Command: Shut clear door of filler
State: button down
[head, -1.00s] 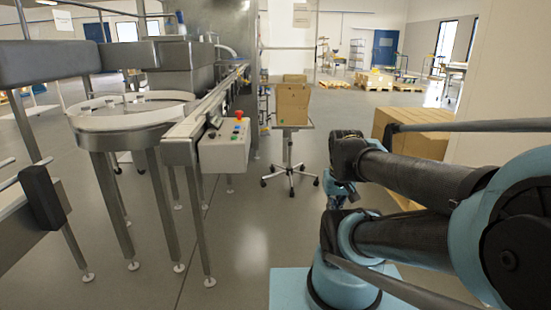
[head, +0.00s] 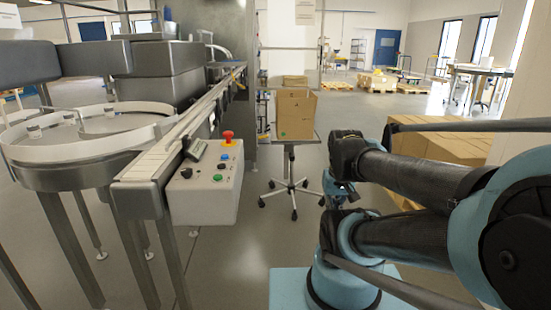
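The filling machine stands on the left in the head view, with a round steel turntable (head: 85,135), a conveyor (head: 185,125) running away from me, and a tall steel cabinet (head: 228,50) at the far end. I cannot make out a clear door in this view. A control box (head: 205,188) with a red emergency button hangs on the conveyor's right side. My arm is folded on the right. My gripper (head: 343,190) seems to be partly behind my arm links, well apart from the machine, and its fingers cannot be made out.
A cardboard box (head: 296,113) stands on a wheeled stand (head: 291,180) ahead, right of the conveyor. More cartons (head: 440,148) are stacked on the right behind my arm. Grey floor lies free between the control box and my base. Pallets (head: 378,82) stand far back.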

aim_at(305, 15)
jog(key=i, duration=3)
jog(key=u, duration=0.65)
jog(key=k, duration=1.45)
jog(key=z, duration=0.5)
